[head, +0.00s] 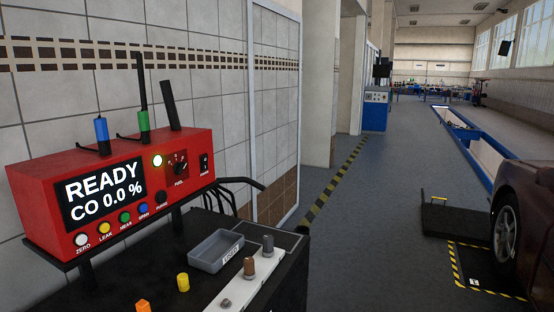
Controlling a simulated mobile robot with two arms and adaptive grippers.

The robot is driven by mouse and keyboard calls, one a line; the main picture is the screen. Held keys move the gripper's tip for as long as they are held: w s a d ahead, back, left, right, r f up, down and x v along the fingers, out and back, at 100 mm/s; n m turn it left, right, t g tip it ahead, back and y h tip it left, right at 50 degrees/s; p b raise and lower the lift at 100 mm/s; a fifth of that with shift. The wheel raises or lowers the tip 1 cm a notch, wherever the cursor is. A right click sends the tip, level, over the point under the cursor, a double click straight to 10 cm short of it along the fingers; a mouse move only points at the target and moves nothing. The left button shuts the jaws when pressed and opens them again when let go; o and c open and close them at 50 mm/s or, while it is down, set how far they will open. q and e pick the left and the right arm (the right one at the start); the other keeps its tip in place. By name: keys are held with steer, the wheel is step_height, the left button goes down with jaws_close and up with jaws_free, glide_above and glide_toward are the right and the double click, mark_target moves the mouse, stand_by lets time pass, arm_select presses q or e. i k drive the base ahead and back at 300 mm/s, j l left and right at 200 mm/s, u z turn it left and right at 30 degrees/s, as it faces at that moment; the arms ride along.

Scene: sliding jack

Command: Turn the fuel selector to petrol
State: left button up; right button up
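The fuel selector (177,163) is a small dark rotary knob on the front of a red gas analyser (110,190). The word FUEL stands below it. Its scale marks are too small to read, so I cannot tell which fuel it points at. The analyser's screen (103,190) reads READY and CO 0.0 %. A lit white lamp (157,161) is left of the selector, and a black switch (204,163) is right of it. Neither of my grippers is in view.
Below the analyser, a dark cart top (190,265) holds a grey tray (215,251), small yellow and orange pieces and a pale strip with pegs. Black hoses (240,184) stick out right of the analyser.

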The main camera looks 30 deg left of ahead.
mark_target(178, 167)
steer(key=i+l+u, duration=0.1)
steer(key=i, duration=0.4)
steer(key=i+l+u, duration=0.1)
steer(key=i, duration=0.4)
steer(key=i+l+u, duration=0.1)
steer(key=i, duration=0.4)
steer(key=i+l+u, duration=0.15)
steer(key=u, duration=0.35)
steer(key=i+l+u, duration=0.3)
steer(key=u, duration=0.2)
steer(key=i+l+u, duration=0.2)
steer(key=l+u, duration=0.15)
steer(key=u, duration=0.15)
steer(key=i+l+u, duration=0.1)
steer(key=l+u, duration=0.35)
steer(key=j, duration=0.1)
